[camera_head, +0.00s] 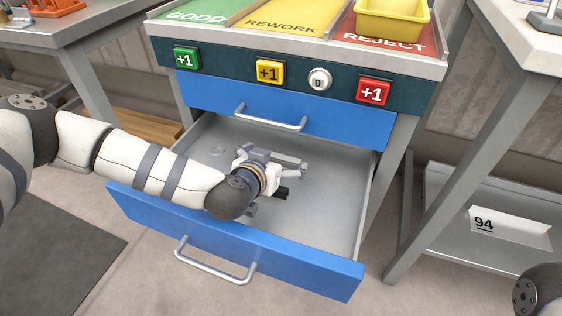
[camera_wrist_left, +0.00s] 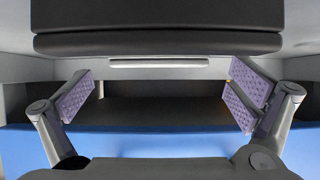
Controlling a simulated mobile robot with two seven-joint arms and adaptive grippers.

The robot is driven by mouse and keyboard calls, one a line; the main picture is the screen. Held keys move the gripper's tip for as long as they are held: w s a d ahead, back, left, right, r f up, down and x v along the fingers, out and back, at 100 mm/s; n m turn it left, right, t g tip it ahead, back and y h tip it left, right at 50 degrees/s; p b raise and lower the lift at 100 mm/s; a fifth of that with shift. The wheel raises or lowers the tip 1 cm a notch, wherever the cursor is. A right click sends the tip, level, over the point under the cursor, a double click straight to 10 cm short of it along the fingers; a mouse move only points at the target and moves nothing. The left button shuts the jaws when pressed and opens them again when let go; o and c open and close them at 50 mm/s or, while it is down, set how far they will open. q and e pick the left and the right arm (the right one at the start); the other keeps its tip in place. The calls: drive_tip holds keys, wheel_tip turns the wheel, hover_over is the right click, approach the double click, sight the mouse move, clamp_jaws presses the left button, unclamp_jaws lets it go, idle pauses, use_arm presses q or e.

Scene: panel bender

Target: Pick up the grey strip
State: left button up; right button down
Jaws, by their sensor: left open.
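A thin light grey strip (camera_wrist_left: 160,63) shows crosswise in the left wrist view, between and beyond the open fingers. It appears untouched. In the head view my gripper and wrist crowd that spot, and I cannot clearly tell the strip from the gripper parts. My left gripper (camera_head: 270,160) is low inside the open drawer (camera_head: 325,205), with its arm reaching over the drawer's left side. In the left wrist view its two purple ribbed pads stand wide apart with nothing between them (camera_wrist_left: 160,98). My right gripper is out of view.
The drawer's blue front (camera_head: 230,245) and a closed blue drawer (camera_head: 340,127) above it bound the space. Count buttons (camera_head: 268,71) and a yellow bin (camera_head: 392,20) are above. The drawer's right side is clear.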

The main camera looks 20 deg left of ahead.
use_arm(q)
drive_tip(key=shift+x, duration=1)
drive_tip(key=c, duration=1)
drive_tip(key=shift+r, duration=0.1)
